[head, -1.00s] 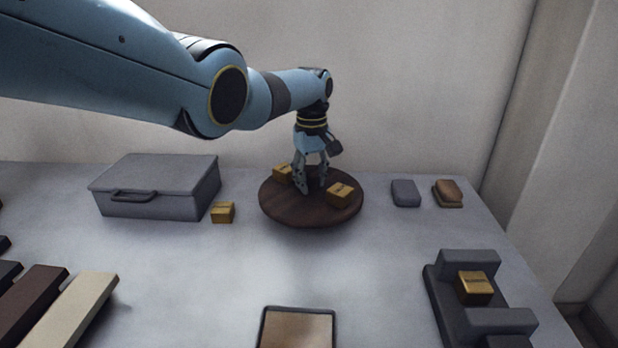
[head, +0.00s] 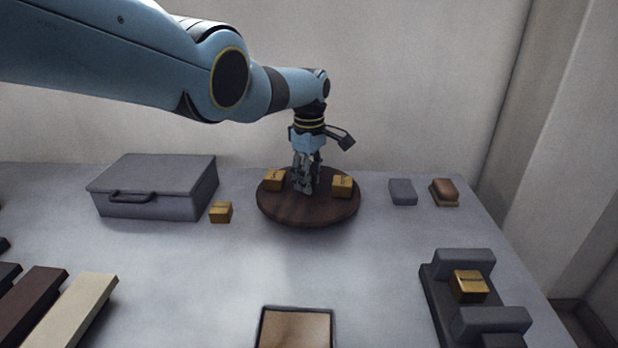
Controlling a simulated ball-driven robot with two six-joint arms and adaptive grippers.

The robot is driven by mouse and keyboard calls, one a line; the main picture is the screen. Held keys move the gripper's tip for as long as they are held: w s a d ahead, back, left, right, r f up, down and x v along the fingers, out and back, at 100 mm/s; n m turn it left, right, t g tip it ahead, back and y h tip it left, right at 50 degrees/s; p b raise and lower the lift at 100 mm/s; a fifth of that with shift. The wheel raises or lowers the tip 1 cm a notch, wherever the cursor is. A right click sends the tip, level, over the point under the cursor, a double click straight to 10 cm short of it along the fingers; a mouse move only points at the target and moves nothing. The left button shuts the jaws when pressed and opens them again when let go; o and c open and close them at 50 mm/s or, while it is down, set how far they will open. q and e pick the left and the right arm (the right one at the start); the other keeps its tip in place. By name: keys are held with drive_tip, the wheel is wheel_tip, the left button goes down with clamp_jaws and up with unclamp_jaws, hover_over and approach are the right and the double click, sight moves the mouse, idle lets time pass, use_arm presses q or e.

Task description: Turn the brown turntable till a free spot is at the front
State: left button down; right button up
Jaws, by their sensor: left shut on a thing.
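The brown turntable (head: 309,213) is a round dark wooden disc at the back middle of the table. Two small golden-brown boxes stand on it, one at the left (head: 274,180) and one at the right (head: 342,186). The front of the disc is bare. My left gripper (head: 306,188) points down over the middle of the disc, between the boxes. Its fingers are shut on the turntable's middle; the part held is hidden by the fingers. The disc behind the fingers is partly hidden. My right gripper is not in view.
A grey case (head: 155,187) and a small golden box (head: 221,212) stand left of the turntable. A grey block (head: 403,192) and a brown brush-like thing (head: 445,192) lie right. A grey stand (head: 448,318) holds another golden box (head: 470,286). A framed tan pad (head: 297,330) lies in front.

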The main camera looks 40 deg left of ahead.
use_arm(q)
drive_tip(key=shift+w+r+n, duration=0.1)
drive_tip(key=shift+r+n, duration=0.05)
drive_tip(key=shift+n, duration=0.55)
drive_tip(key=c, duration=0.9)
unclamp_jaws()
drive_tip(key=shift+c, duration=0.2)
wheel_tip(320, 180, up, 12)
